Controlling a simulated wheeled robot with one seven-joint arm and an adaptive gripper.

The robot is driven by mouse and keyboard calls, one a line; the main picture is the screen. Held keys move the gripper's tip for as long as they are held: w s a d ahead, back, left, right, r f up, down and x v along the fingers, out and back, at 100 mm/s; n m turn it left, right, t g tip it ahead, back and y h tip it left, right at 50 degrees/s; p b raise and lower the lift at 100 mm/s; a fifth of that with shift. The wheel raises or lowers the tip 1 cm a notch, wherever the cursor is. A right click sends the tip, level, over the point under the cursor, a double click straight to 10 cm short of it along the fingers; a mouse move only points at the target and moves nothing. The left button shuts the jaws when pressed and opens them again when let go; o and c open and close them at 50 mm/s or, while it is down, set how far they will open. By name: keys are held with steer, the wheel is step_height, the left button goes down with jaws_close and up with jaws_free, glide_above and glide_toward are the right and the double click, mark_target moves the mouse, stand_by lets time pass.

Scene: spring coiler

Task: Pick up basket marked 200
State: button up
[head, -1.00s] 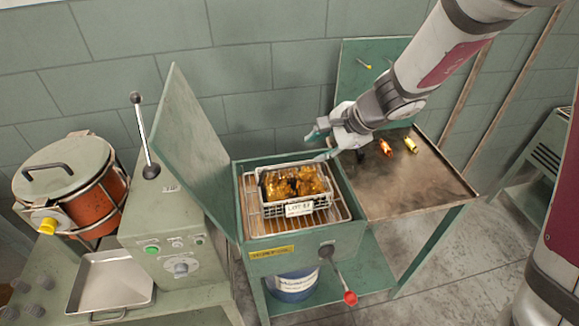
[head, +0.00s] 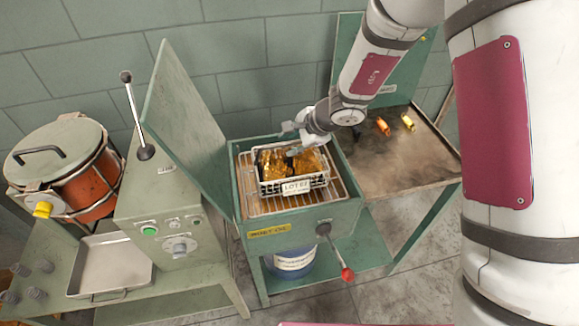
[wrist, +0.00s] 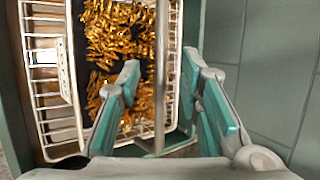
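A white wire basket (head: 318,182) filled with golden metal coils stands on a rack inside the open green bin. Its front label (head: 296,187) seems to read "LOT" and a blurred two-digit number; I see no 200. My gripper (head: 294,139) is over the basket's far side. In the wrist view my gripper (wrist: 160,68) is open, one teal finger on either side of a thin grey bar (wrist: 161,75) above the coils. I cannot tell whether a finger touches it. The basket rim (wrist: 24,70) and label (wrist: 66,72) show at left.
The green bin (head: 352,212) has its lid (head: 180,125) raised at left and a red-knobbed lever (head: 347,274) in front. A side table (head: 430,165) at right holds an orange piece (head: 383,126) and a yellow piece (head: 408,123). A control box and orange pot stand left.

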steer(key=shift+w+a+f, duration=0.3)
steer(key=shift+f, duration=0.3)
jaws_close()
steer(key=shift+r, duration=0.2)
